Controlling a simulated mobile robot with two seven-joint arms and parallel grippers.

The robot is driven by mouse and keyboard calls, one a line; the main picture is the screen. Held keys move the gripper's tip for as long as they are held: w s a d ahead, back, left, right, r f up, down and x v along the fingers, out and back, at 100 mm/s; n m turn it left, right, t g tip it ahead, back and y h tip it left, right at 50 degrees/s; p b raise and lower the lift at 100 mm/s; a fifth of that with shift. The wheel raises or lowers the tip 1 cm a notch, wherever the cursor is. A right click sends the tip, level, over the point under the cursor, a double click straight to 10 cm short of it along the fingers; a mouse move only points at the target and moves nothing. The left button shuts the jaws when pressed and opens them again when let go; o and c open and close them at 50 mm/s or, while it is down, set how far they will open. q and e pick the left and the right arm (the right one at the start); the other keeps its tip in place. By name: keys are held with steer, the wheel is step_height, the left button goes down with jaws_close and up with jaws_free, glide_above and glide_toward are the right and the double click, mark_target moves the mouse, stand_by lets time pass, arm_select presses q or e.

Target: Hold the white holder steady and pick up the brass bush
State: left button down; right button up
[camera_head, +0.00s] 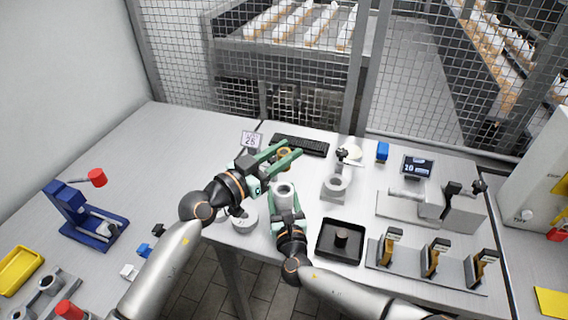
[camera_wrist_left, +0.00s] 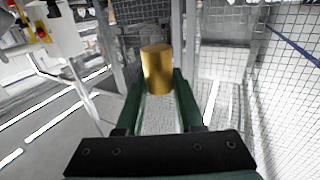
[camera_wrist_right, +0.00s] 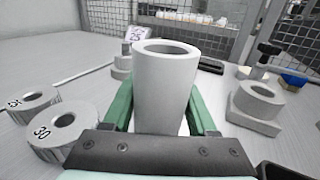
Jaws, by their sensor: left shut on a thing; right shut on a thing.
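The brass bush (camera_head: 284,154) is a short gold cylinder. My left gripper (camera_head: 287,156) is shut on it; the left wrist view shows the bush (camera_wrist_left: 156,70) upright between the green fingertips, with fence and floor behind it. The white holder (camera_head: 284,188) is an upright, hollow white cylinder with an open top. My right gripper (camera_head: 286,207) is shut around its sides. In the right wrist view the holder (camera_wrist_right: 165,85) stands between the green fingers, and its bore looks empty near the rim. The holder's base is hidden by my right gripper.
Grey numbered rings (camera_wrist_right: 68,133) lie left of the holder. A grey ring fixture (camera_head: 337,186) stands to its right. A black tray (camera_head: 326,254) with a dark cylinder is nearer right. A keyboard (camera_head: 301,145) lies behind. The table's left part has clear room.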

stand_by(0.3)
steer(key=o, duration=1.5)
steer(key=shift+c, duration=0.2)
steer(key=shift+s, duration=0.1)
steer(key=s, duration=0.4)
steer(key=s+d, duration=0.1)
steer(key=s, duration=0.2)
steer(key=s+d, duration=0.1)
steer(key=s, duration=0.3)
steer(key=shift+s, duration=0.4)
